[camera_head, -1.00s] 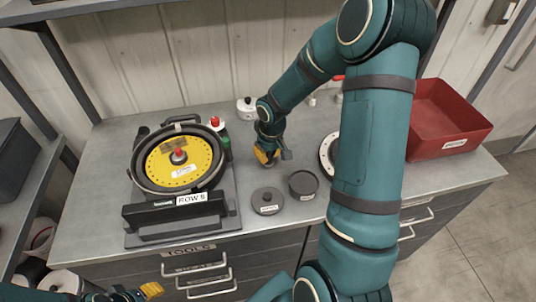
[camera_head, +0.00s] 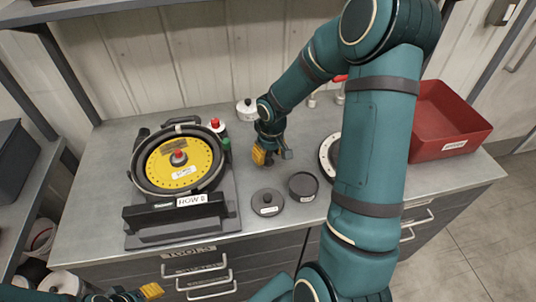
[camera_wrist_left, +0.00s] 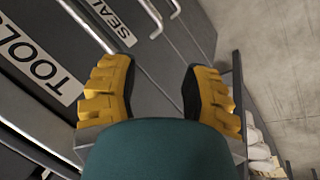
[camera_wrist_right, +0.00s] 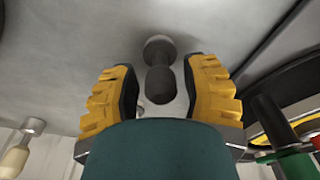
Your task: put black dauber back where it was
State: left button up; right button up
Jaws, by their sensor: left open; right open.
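A dark dumbbell-shaped piece, seemingly the black dauber (camera_wrist_right: 160,84), shows in the right wrist view between the fingers of my right gripper. Its round end seems to rest on the grey bench; a gap shows on either side of it. My right gripper (camera_head: 272,156) is open, low over the bench behind the dark cups, and hides the dauber in the head view. My left gripper (camera_wrist_left: 157,82) is open and empty in front of the drawers; only its tip shows at the head view's lower left.
The seed meter (camera_head: 180,164) with its yellow disc stands left, with red-topped (camera_head: 216,124) and green (camera_head: 226,145) pieces beside it. A dark lid (camera_head: 267,203) and an open dark cup (camera_head: 303,187) stand in front. A white-topped pot (camera_head: 247,109) is behind; a red bin (camera_head: 446,128) is right.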

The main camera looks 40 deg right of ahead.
aim_at(271, 153)
jog(key=r, duration=0.3)
jog(key=r+p, duration=0.1)
jog(key=r, duration=0.2)
jog(key=s+r, duration=0.1)
jog(key=r, duration=0.2)
jog(key=shift+s+a+r, duration=0.1)
jog(key=shift+r, duration=0.3)
jog(key=shift+s+r, duration=0.1)
jog(key=shift+r, duration=0.5)
